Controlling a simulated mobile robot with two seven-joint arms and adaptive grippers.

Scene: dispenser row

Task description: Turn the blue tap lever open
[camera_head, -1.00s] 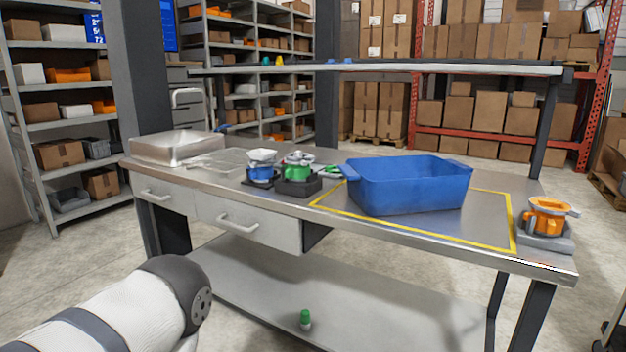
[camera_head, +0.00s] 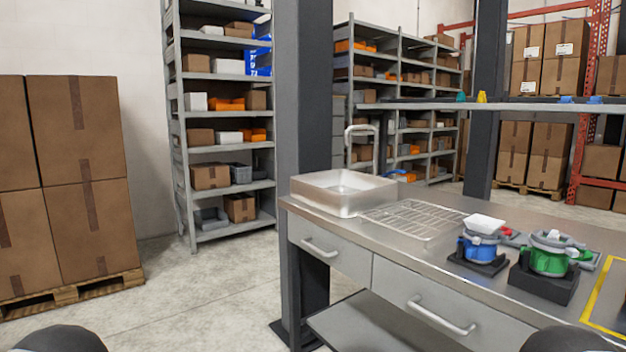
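A grey sink basin (camera_head: 342,191) stands at the left end of the metal workbench. A grey curved tap (camera_head: 362,132) rises behind it, its spout arching over the basin side. A small blue piece (camera_head: 398,172), which looks like the tap lever, shows just behind the basin's right back corner; it is too small to tell its exact angle. No water is visible. Neither gripper is in view; only dark rounded parts of my arms show at the bottom left and bottom right edges.
A wire rack (camera_head: 412,219) lies right of the basin. A blue-and-white device (camera_head: 481,243) and a green one (camera_head: 549,254) stand on black bases further right. An upper shelf (camera_head: 480,106) runs above the bench's back.

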